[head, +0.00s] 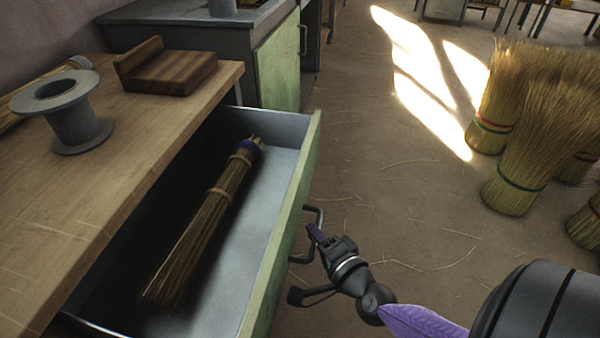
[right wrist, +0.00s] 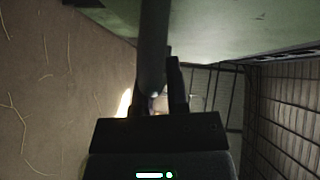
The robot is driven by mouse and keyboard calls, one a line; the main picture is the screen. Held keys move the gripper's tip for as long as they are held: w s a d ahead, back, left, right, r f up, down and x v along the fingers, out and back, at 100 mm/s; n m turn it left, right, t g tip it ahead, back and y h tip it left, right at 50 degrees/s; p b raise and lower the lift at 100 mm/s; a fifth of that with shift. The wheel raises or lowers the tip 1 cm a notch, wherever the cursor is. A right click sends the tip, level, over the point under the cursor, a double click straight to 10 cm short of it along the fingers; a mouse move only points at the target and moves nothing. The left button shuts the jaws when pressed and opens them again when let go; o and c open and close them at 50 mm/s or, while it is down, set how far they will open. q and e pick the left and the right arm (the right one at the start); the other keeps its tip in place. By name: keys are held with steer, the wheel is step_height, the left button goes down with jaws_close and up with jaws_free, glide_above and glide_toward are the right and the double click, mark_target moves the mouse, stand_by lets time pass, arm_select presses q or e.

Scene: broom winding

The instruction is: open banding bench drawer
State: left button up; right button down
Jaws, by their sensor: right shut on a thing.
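The banding bench drawer (head: 272,190) is pulled out from under the wooden bench top (head: 150,130). Its green front faces right, and a bundle of bristles (head: 215,215) with a blue band lies inside. My right gripper (head: 318,240) is at the drawer's dark bar handle (head: 315,214) and is shut on it. In the right wrist view the handle bar (right wrist: 153,50) runs between the fingers (right wrist: 158,95), under the green drawer front (right wrist: 230,30). My left gripper is not in view.
A grey spool (head: 72,120) and a wooden block (head: 168,72) stand on the bench top. A green cabinet (head: 277,65) stands behind the drawer. Several upright straw bundles (head: 525,150) stand at the right. The floor (head: 390,180) between is clear apart from loose straws.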

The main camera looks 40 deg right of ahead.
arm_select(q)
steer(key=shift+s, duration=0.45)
arm_select(e)
steer(key=shift+s+d, duration=0.1)
steer(key=shift+s, duration=0.1)
steer(key=c, duration=0.7)
jaws_free()
steer(key=shift+o, duration=0.2)
arm_select(q)
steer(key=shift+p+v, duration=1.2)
steer(key=shift+p, duration=0.05)
arm_select(e)
steer(key=s+a+r, duration=0.1)
steer(key=s, duration=0.8)
steer(key=shift+s+a+r, duration=0.15)
steer(key=shift+s, duration=0.2)
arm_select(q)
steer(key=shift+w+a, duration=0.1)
